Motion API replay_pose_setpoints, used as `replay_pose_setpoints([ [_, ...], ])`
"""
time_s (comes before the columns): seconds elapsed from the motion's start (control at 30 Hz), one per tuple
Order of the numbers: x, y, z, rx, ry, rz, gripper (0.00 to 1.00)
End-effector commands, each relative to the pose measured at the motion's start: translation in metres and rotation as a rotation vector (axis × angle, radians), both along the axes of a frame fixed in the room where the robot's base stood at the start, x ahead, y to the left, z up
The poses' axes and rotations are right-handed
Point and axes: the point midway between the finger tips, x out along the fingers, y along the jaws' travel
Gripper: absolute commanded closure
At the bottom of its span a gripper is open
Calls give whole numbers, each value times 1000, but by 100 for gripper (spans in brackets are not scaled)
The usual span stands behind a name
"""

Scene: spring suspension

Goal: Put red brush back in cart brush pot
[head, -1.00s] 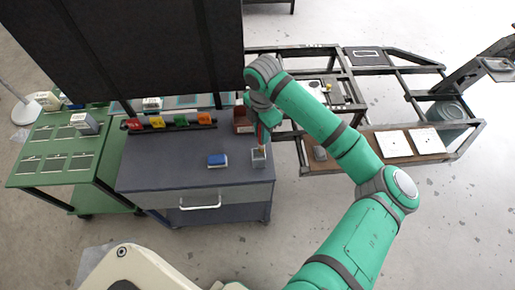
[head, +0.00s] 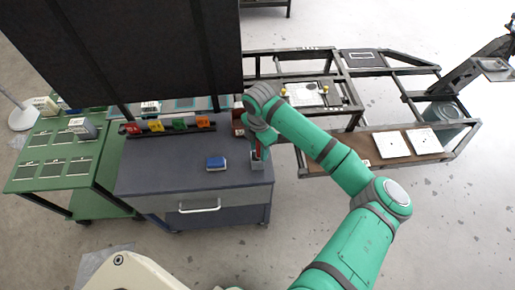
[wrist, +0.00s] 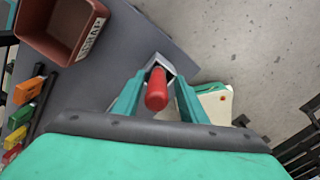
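The red brush (head: 258,150) stands roughly upright with its lower end in the small grey brush pot (head: 257,164) at the front right corner of the cart top (head: 150,176). In the wrist view its red handle (wrist: 157,92) points up toward the camera, and the pot's rim (wrist: 153,60) shows behind it. My gripper (wrist: 161,74) reaches down over the pot, one green finger on each side of the handle. Gaps show between handle and fingers, so the gripper looks open around the brush. The brush's lower end is hidden inside the pot.
A blue block (head: 216,163) lies on the cart left of the pot. A reddish-brown labelled bin (wrist: 62,28) stands behind the pot. A rack with several coloured clips (head: 165,126) lines the cart's back. A dark panel (head: 130,50) rises behind.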

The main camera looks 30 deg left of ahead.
Motion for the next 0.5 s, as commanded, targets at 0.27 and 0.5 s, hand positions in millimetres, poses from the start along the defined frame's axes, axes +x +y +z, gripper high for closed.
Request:
replay_pose_setpoints([
  [0.27, -2, 5, 2, 3, 1, 8, 62],
  [0.5, -4, 9, 32, 6, -1, 17, 62],
])
